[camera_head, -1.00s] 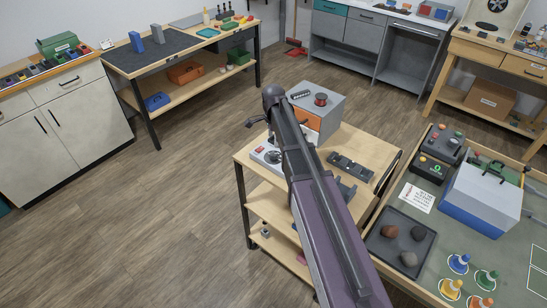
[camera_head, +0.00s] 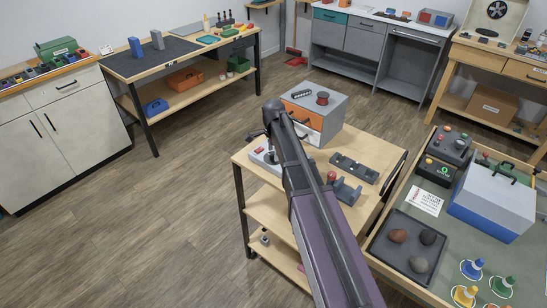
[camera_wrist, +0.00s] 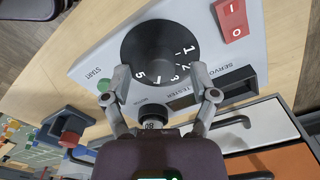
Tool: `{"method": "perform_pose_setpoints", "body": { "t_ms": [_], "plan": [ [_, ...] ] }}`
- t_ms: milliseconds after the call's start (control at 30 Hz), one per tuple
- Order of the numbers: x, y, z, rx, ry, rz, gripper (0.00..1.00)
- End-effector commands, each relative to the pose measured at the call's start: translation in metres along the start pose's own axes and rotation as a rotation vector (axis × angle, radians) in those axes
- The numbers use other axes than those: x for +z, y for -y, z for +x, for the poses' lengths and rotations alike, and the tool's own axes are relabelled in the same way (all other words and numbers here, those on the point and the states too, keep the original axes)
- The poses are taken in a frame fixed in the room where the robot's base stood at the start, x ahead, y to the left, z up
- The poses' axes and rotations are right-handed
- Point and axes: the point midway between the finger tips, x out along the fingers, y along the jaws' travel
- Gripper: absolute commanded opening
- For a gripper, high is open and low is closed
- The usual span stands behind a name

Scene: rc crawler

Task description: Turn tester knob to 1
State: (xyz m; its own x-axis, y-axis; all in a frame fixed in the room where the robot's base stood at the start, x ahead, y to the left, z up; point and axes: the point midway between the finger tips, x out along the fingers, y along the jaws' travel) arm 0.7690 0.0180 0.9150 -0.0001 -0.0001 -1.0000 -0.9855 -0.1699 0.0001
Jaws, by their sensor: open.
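The servo tester (camera_wrist: 105,65) is a light grey panel on the wooden cart top. Its large round black dial (camera_wrist: 158,45) carries white numbers, with 1 and 5 readable at its near right and lower edge. I cannot tell where the knob's pointer stands. A red rocker switch (camera_wrist: 232,18) and a green START button (camera_wrist: 104,85) flank the dial. In the wrist view my gripper (camera_wrist: 160,73) is open, its fingertips apart over the dial's near edge; contact is unclear. In the head view my arm hides most of the tester (camera_head: 262,157).
A grey drawer box (camera_head: 330,112) with an orange drawer stands behind the tester on the cart (camera_head: 350,205). Dark fixtures (camera_head: 353,168) lie to the right. A bench (camera_head: 385,247) with a blue-and-white case (camera_head: 492,205) and a tray is close on the right. Open floor lies left.

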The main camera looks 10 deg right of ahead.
Motion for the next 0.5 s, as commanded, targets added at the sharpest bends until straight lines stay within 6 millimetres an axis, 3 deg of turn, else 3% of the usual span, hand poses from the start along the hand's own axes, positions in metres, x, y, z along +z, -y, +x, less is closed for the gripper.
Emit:
{"method": "perform_pose_setpoints", "body": {
  "t_ms": [500],
  "plan": [
    [0.0,0.0,0.0053,0.0,0.0,0.0,0.76]
  ]
}}
